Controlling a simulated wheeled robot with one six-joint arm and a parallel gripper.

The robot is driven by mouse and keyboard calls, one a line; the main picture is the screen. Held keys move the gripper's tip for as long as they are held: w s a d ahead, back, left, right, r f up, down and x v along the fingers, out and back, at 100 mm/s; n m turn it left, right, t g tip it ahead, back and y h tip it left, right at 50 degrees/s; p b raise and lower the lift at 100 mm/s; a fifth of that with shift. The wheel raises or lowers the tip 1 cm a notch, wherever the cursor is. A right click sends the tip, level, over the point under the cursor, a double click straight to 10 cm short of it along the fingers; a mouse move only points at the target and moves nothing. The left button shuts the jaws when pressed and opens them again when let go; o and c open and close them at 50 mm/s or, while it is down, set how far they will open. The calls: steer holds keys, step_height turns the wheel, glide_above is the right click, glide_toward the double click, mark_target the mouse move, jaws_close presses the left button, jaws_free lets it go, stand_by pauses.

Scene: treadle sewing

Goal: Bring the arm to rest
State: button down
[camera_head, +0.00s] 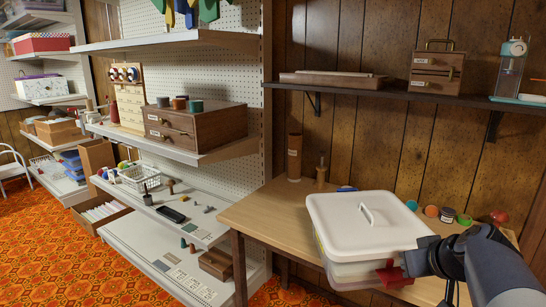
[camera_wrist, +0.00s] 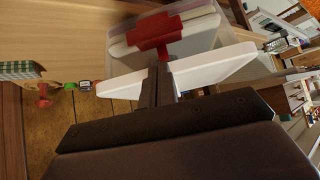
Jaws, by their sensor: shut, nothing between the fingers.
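My gripper (camera_head: 408,263) is at the right side of a clear box (camera_head: 352,270) with a white lid (camera_head: 365,220), on the wooden table. The lid has a raised white handle and sits on the box. A red piece, like a latch (camera_head: 394,275), shows at the box's side just in front of my gripper. In the wrist view, my gripper's dark fingers (camera_wrist: 157,82) are together and empty, pointing at the red piece (camera_wrist: 155,34). Whether they touch it I cannot tell. My arm reaches in from the lower right.
The wooden table (camera_head: 262,215) also bears small coloured pots (camera_head: 447,214) behind the box. A dark wall shelf (camera_head: 385,93) runs above with a drawer box (camera_head: 436,73). White shelving (camera_head: 190,150) with wooden drawers stands left. The patterned carpet (camera_head: 50,250) is clear.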

steer(key=a+r+v, duration=0.1)
steer(key=v, duration=0.9)
steer(key=w+f+g+p, duration=0.1)
steer(key=w+f+p, duration=0.4)
steer(key=w+f, duration=0.2)
steer(key=shift+w+f, duration=0.2)
steer(key=shift+f, duration=0.25)
steer(key=shift+d+g+p, duration=0.1)
steer(key=shift+g+p, duration=0.3)
steer(key=shift+p, duration=0.4)
steer(key=g+p, duration=0.2)
steer(key=p, duration=0.5)
steer(key=shift+f, duration=0.2)
